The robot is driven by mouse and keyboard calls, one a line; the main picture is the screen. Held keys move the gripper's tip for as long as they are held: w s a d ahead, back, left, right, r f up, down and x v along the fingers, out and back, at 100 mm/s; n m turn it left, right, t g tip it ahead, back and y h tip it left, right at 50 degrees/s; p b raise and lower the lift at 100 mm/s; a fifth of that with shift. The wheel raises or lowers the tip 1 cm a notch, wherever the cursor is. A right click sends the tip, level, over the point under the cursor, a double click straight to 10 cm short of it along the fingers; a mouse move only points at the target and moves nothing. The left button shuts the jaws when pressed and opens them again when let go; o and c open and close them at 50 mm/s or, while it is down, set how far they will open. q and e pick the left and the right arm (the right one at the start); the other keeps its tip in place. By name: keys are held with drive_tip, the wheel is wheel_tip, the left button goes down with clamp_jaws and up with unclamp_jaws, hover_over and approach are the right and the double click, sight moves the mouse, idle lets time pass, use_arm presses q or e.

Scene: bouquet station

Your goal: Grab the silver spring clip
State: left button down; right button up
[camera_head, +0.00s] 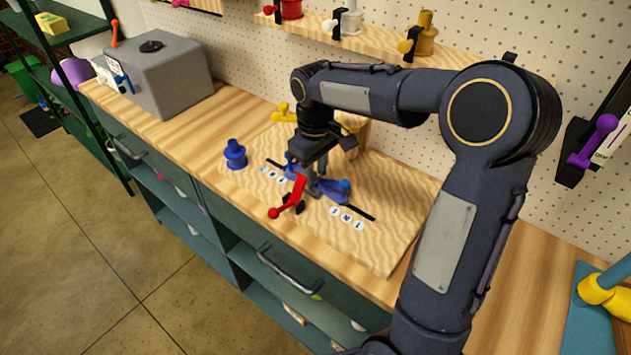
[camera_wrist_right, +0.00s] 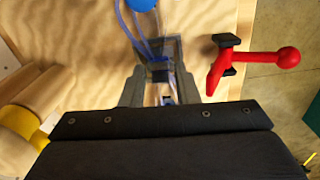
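My right gripper (camera_head: 314,178) points down at the wooden board, over blue parts (camera_head: 334,190). In the right wrist view, its fingers (camera_wrist_right: 163,80) stand somewhat apart, with thin blue parts and a grey piece between or just beyond them. Whether they press on anything is unclear. I cannot pick out the silver spring clip for certain; it may be hidden at the fingers. A silver-white piece with a black holder (camera_head: 349,20) stands on the wall shelf. My left gripper is not in view.
A red lever with a ball end (camera_head: 287,200) is close beside the gripper; it also shows in the wrist view (camera_wrist_right: 255,59). A blue spool-like piece (camera_head: 235,155) stands left on the board (camera_head: 385,240). A grey box (camera_head: 165,80) stands at the bench's far left.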

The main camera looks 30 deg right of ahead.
drive_tip(key=shift+f, duration=0.1)
clamp_jaws()
